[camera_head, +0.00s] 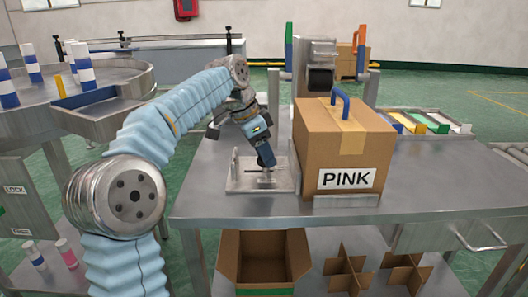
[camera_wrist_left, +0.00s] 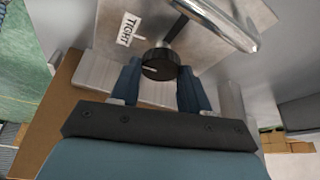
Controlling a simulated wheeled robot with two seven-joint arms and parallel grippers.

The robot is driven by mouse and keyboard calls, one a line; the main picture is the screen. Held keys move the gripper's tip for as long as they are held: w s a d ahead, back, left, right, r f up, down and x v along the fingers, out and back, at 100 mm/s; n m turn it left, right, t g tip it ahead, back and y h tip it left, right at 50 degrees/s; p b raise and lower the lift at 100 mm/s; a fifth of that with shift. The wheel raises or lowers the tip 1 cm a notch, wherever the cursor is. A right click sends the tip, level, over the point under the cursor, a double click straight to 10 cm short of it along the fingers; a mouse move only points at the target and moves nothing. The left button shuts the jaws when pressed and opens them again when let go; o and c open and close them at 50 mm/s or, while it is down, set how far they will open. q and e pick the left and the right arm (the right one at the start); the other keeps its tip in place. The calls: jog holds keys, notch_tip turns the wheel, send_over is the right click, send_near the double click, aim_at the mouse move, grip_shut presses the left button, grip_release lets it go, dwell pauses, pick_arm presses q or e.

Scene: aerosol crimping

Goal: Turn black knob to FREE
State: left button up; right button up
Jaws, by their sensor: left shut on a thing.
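The black knob (camera_wrist_left: 160,64) shows in the left wrist view between the two blue fingers of my left gripper (camera_wrist_left: 161,86). My left gripper is shut on it. A short white line on the knob points roughly to the left of that picture. A white label reading TIGHT (camera_wrist_left: 128,28) sits on the metal plate, up and to the left of the knob. No FREE label shows. In the head view my left gripper (camera_head: 267,164) points down at the metal fixture plate (camera_head: 240,181) on the table, and I cannot make out the knob there. My right gripper is not in view.
A shiny metal bar (camera_wrist_left: 220,22) passes close beyond the knob. A cardboard box (camera_head: 340,140) labelled PINK, with a blue handle (camera_head: 341,101), stands just right of the fixture. The steel table (camera_head: 440,185) is clear at the front right. A round table (camera_head: 30,122) with bottles is at left.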

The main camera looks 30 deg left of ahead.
pick_arm(q)
jog(key=n, duration=0.2)
jog(key=n+y, duration=0.1)
jog(key=n, duration=0.1)
jog(key=shift+s+d+r+t+p, duration=0.1)
jog(key=shift+d+t+p, duration=0.05)
jog(key=shift+t+p, duration=0.2)
jog(key=n+y+p, duration=0.1)
jog(key=n+y, duration=0.1)
jog(key=n, duration=0.2)
jog(key=shift+d+n, duration=0.1)
jog(key=shift+n, duration=0.2)
jog(key=n+y+p, duration=0.1)
jog(key=n, duration=0.2)
jog(key=shift+d+n+y, duration=0.1)
jog(key=shift+n+y, duration=0.2)
jog(key=shift+n+g+y+p, duration=0.3)
jog(key=shift+n+y, duration=0.1)
jog(key=shift+n, duration=0.75)
jog(key=shift+n+g+y+p, duration=0.15)
jog(key=shift+n+y+p, duration=0.2)
jog(key=shift+n, duration=0.8)
jog(key=o, duration=1.1)
jog(key=shift+c, duration=0.2)
